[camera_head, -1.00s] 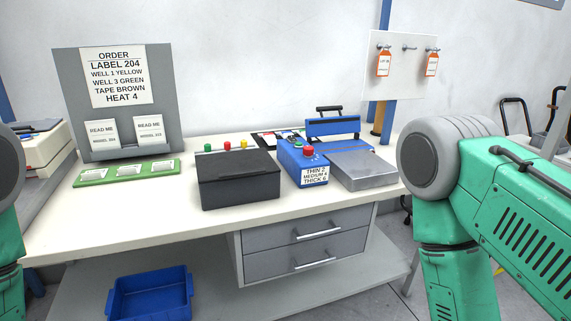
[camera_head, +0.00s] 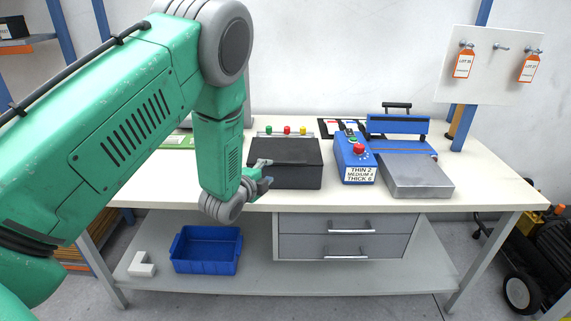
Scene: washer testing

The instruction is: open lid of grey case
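A dark grey box-shaped case (camera_head: 285,170) with a flat lid stands on the workbench, and its lid is shut. A flat, light grey metal case (camera_head: 415,178) lies at the right of the bench, also closed. My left gripper (camera_head: 266,173) is at the left front corner of the dark case, with its fingers apart and nothing seen between them. I cannot tell whether it touches the case. My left forearm hides the left part of the bench. My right gripper is not in view.
A blue control box (camera_head: 354,160) with a red knob stands between the cases, with a blue sealer (camera_head: 397,126) behind. Red, yellow and green buttons (camera_head: 287,130) are behind the dark case. A blue bin (camera_head: 206,250) sits on the lower shelf. The bench front (camera_head: 330,202) is clear.

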